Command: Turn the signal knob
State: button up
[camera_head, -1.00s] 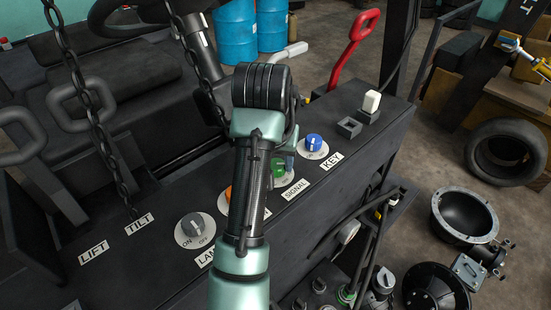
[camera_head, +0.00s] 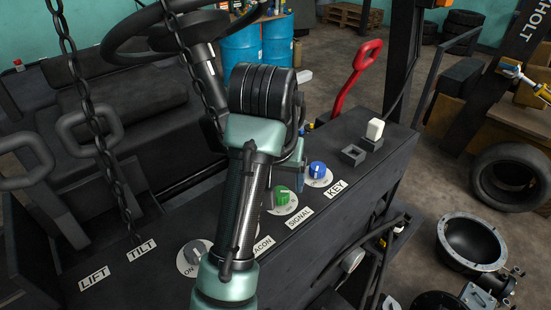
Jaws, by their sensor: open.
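The signal knob is green (camera_head: 281,196) on a round white plate, above the SIGNAL label (camera_head: 299,217) on the dark control panel. It stands between the blue key knob (camera_head: 317,170) and the beacon knob, which my arm hides. My gripper (camera_head: 297,180) shows only in part behind my wrist, pointing down just above and beside the green knob. It is open, with its fingertips mostly hidden. I cannot tell whether it touches the knob.
A grey knob (camera_head: 195,251) sits at the panel's left. Hanging chains (camera_head: 110,165) and the steering wheel (camera_head: 165,30) are near my arm on the left.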

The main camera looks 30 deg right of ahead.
jog(key=p+v, duration=0.1)
jog(key=v, duration=0.7)
jog(key=shift+r, duration=0.15)
jog(key=w+a+r+n+t+h+b, duration=0.1)
jog(key=w+r+t+h+b, duration=0.25)
jog(key=r+t, duration=0.25)
jog(key=w+a+r+n+t+h+b, duration=0.1)
jog(key=w+r+t+h+b, duration=0.15)
jog(key=r+t+b, duration=0.3)
jog(key=s+a+r+n+t+y+b, duration=0.2)
jog(key=s+a+r+n+t+y, duration=0.1)
jog(key=a, duration=0.6)
jog(key=s+a+r+n+t+y+b, duration=0.2)
jog(key=s+a+r+n+t+y, duration=0.2)
jog(key=s+a+r+t+y, duration=0.2)
jog(key=s+a+t, duration=0.2)
jog(key=a+t, duration=0.1)
jog(key=a, duration=0.1)
jog(key=shift+s+a, duration=0.2)
jog(key=shift+a, duration=0.05)
jog(key=shift+t, duration=0.25)
